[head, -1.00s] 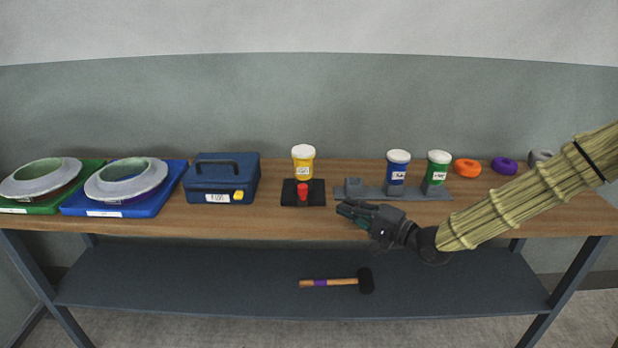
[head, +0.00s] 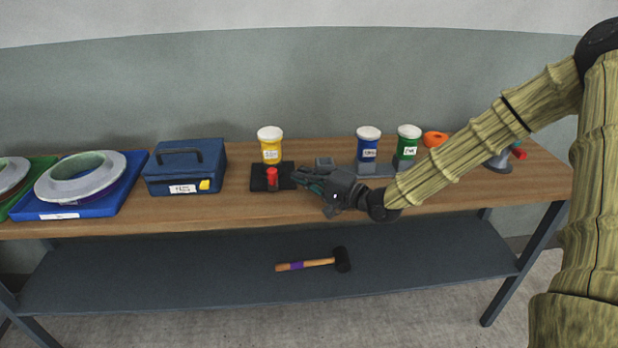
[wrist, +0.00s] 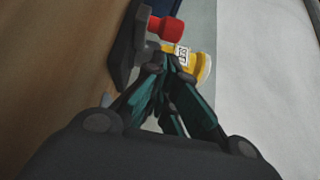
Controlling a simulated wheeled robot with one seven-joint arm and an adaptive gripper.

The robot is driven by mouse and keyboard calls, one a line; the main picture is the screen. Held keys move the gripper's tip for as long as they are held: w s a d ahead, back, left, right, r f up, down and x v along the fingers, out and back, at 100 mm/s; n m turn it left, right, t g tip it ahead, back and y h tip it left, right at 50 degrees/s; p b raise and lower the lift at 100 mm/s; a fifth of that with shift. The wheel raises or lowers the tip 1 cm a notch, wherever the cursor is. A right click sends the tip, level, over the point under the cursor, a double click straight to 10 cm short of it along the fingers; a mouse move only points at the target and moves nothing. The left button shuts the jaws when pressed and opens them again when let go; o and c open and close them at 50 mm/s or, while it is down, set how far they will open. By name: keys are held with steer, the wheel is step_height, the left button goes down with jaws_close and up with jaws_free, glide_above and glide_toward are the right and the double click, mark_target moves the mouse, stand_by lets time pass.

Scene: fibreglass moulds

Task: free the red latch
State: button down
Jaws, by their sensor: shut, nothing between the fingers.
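The red latch (head: 272,177) is a small red knob standing on a flat black base (head: 258,184) on the workbench. My gripper (head: 294,177) is shut and empty, just right of the red latch, with its fingertips near the base's right edge. In the wrist view the red latch (wrist: 165,30) shows beyond and slightly left of my closed fingertips (wrist: 160,62). I see a gap there, so the fingers look apart from the latch.
A yellow jar (head: 270,147) stands behind the base. A blue case (head: 186,168) is to the left. A mallet (head: 312,263) lies on the lower shelf.

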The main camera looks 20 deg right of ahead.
mark_target(274, 164)
steer(key=shift+x, duration=3.15)
